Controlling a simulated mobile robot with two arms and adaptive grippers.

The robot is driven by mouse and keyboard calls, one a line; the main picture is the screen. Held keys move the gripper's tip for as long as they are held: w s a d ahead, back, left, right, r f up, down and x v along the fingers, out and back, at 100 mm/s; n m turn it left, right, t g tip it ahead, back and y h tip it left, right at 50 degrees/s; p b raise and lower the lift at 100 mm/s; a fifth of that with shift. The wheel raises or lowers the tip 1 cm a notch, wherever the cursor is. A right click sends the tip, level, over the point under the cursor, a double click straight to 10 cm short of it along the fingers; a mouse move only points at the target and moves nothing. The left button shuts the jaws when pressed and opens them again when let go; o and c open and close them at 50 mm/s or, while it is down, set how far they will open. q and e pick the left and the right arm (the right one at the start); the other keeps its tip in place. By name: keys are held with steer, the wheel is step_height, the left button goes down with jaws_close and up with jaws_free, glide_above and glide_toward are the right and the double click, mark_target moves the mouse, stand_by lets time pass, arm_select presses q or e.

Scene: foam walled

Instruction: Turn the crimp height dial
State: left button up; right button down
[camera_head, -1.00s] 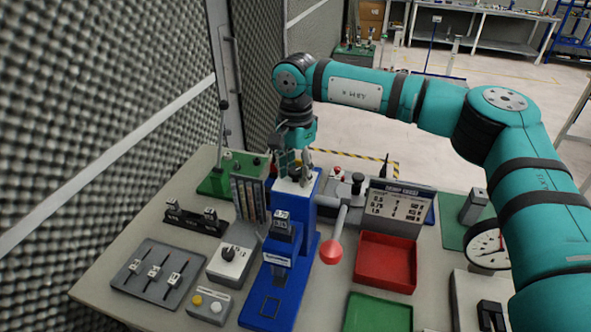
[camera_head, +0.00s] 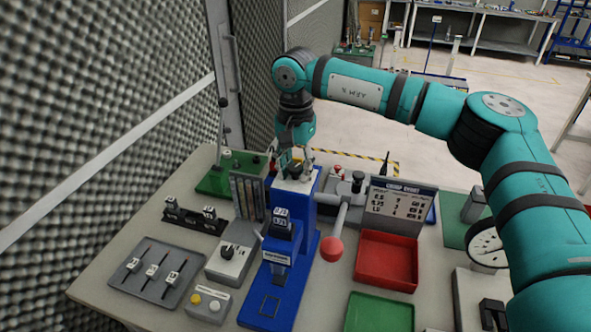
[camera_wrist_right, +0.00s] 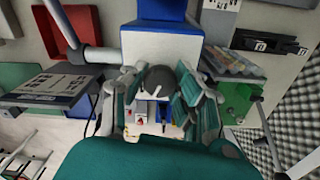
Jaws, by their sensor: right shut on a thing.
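The blue crimp press (camera_head: 300,215) stands upright on the bench, with a lever ending in a red ball (camera_head: 331,249) on its right side. The dark round crimp height dial (camera_head: 294,167) is on top of the press. It also shows in the right wrist view (camera_wrist_right: 158,81). My right gripper (camera_head: 297,163) reaches down from above and is shut on the dial, with one finger on each side. In the right wrist view the right gripper (camera_wrist_right: 160,92) partly hides the dial's sides. My left gripper is not in view.
A red tray (camera_head: 386,262) and a green tray (camera_head: 378,313) lie right of the press. A chart sign (camera_head: 400,207) stands behind the red tray. A grey knob box (camera_head: 231,258), a button box (camera_head: 208,304) and a grey tray (camera_head: 150,274) are on the left. A foam wall (camera_head: 90,120) bounds the left.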

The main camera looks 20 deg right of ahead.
mark_target(295, 167)
steer(key=shift+n+b, duration=0.4)
steer(key=shift+n, duration=1.8)
steer(key=c, duration=0.9)
jaws_free()
steer(key=shift+c, duration=0.2)
step_height(295, 167, up, 12)
